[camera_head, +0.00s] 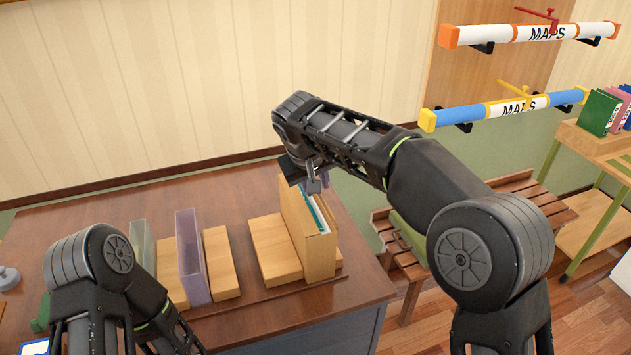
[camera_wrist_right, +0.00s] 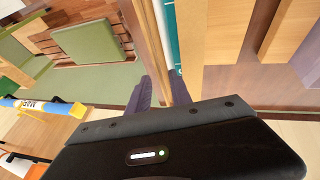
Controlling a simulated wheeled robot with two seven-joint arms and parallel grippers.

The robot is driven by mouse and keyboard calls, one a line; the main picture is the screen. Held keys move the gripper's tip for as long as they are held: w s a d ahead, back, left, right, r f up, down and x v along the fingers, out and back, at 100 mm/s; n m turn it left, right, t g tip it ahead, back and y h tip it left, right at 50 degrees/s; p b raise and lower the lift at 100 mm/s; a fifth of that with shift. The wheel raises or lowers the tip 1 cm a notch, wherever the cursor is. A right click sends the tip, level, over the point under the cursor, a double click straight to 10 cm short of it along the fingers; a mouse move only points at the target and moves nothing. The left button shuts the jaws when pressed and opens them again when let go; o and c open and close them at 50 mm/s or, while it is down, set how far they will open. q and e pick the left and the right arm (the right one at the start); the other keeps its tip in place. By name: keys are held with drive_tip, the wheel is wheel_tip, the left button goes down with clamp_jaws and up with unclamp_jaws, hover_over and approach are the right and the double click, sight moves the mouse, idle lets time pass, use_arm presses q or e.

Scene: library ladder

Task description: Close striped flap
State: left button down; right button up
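I cannot make out a striped flap in either view. A light wooden box (camera_head: 318,252) with teal contents (camera_head: 318,214) stands upright at the desk's right side. My right gripper (camera_head: 318,179) is over the top of this box, partly hidden by my own arm. In the right wrist view, its two purple fingers (camera_wrist_right: 159,94) are spread apart, with a thin wooden panel (camera_wrist_right: 152,45) running between them. Whether they touch the panel is unclear. My left arm comes in at the lower left, and its gripper does not show.
On the desk (camera_head: 90,205), a purple panel (camera_head: 192,255) and a greenish clear panel (camera_head: 143,245) stand upright beside wooden blocks (camera_head: 219,262). A slatted wooden bench (camera_head: 520,205) stands to the right. Map tubes (camera_head: 520,104) hang on the wall. The desk's back left is clear.

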drive_tip(key=shift+f, duration=0.1)
clamp_jaws()
idle(1.4)
